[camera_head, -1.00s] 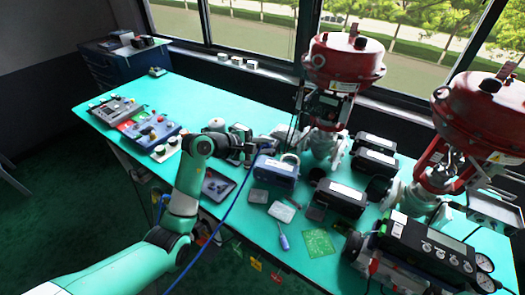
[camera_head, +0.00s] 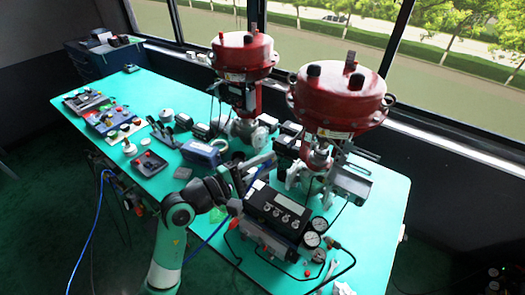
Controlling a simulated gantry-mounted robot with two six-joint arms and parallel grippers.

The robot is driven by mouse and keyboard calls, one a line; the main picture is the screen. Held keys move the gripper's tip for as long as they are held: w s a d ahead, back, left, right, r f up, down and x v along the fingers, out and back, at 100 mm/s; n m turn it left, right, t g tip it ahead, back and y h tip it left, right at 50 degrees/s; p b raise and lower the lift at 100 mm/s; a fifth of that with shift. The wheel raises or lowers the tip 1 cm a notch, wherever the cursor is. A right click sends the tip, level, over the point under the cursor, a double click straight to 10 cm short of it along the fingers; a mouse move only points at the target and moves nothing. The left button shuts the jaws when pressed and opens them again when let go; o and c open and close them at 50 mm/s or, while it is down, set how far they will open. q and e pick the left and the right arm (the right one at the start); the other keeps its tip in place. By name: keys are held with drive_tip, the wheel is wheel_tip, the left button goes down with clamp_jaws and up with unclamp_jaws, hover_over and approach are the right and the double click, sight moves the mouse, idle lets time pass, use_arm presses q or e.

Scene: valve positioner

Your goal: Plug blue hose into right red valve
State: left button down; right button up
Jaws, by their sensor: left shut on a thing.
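The right red valve (camera_head: 340,98) stands on the right part of the green table, with its grey fittings below the red head. The left red valve (camera_head: 242,55) stands farther back. My left gripper (camera_head: 264,162) is shut on the blue hose (camera_head: 206,241), in front of and left of the right valve's lower body. The hose trails from the gripper down toward the table's front edge. The hose's tip is too small to make out, and it shows apart from the red head. My right gripper is not in view.
A black gauge unit (camera_head: 278,211) with several dials stands right of my left arm, close to it. A blue-grey box (camera_head: 201,153) lies left of the gripper. Control boxes (camera_head: 110,119) sit at the far left. The table's right end is mostly clear.

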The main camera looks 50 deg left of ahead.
sight(275, 159)
use_arm(q)
drive_tip(key=shift+s+d+f+m+t+h, duration=0.3)
drive_tip(key=shift+d+f+m+t, duration=0.2)
drive_tip(key=shift+t, duration=0.3)
drive_tip(key=shift+w, duration=0.3)
drive_tip(key=w+b, duration=0.1)
drive_tip(key=w, duration=0.1)
drive_tip(key=w+a, duration=0.1)
drive_tip(key=w, duration=0.2)
drive_tip(key=shift+a+r+b, duration=0.1)
drive_tip(key=shift+b, duration=0.3)
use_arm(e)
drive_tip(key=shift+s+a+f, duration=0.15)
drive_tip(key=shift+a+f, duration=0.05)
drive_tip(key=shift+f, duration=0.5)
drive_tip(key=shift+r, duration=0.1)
use_arm(q)
drive_tip(key=shift+w, duration=0.15)
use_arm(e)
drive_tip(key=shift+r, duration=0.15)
